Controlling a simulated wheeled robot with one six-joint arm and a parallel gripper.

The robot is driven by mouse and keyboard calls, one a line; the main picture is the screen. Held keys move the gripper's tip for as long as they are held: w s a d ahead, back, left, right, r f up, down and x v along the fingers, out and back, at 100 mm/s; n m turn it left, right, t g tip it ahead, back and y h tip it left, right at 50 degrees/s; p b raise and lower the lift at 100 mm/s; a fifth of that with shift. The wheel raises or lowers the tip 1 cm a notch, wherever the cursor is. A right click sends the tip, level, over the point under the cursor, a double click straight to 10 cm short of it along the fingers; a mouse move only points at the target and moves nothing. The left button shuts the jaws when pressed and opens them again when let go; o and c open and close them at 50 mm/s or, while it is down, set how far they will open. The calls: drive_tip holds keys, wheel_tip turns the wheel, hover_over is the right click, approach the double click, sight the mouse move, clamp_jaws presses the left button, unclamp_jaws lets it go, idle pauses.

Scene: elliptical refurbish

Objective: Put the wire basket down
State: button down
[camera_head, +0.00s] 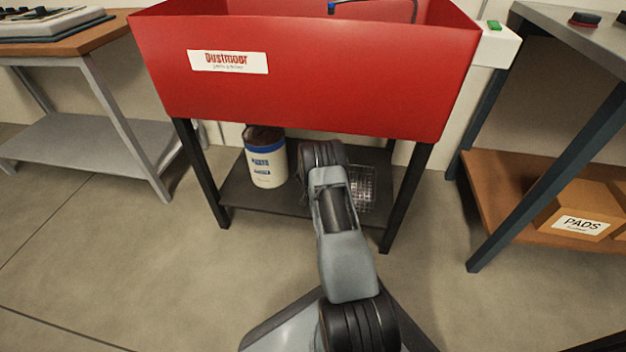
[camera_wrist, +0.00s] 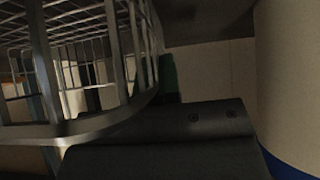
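The wire basket (camera_head: 364,188) is at the right part of the lower shelf under the red cabinet, partly hidden behind my arm. In the wrist view, its wire mesh and thick rim (camera_wrist: 95,124) fill the upper left. A dark part of my gripper (camera_wrist: 165,145) lies right by the rim and overlaps it in the picture. I cannot tell if it grips the rim or only sits beside it. In the head view my own arm hides the gripper. I cannot tell whether the basket rests fully on the shelf (camera_head: 290,202).
A white tub with a blue band (camera_head: 264,160) stands on the same shelf, left of my arm; its pale side (camera_wrist: 290,80) is close in the wrist view. Black legs (camera_head: 203,175) frame the shelf. The red cabinet (camera_head: 300,75) is above. A box marked PADS (camera_head: 582,210) sits at right.

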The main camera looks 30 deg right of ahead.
drive_tip(key=c, duration=1.7)
unclamp_jaws()
drive_tip(key=shift+f, duration=0.1)
drive_tip(key=shift+c, duration=0.2)
drive_tip(key=o, duration=0.4)
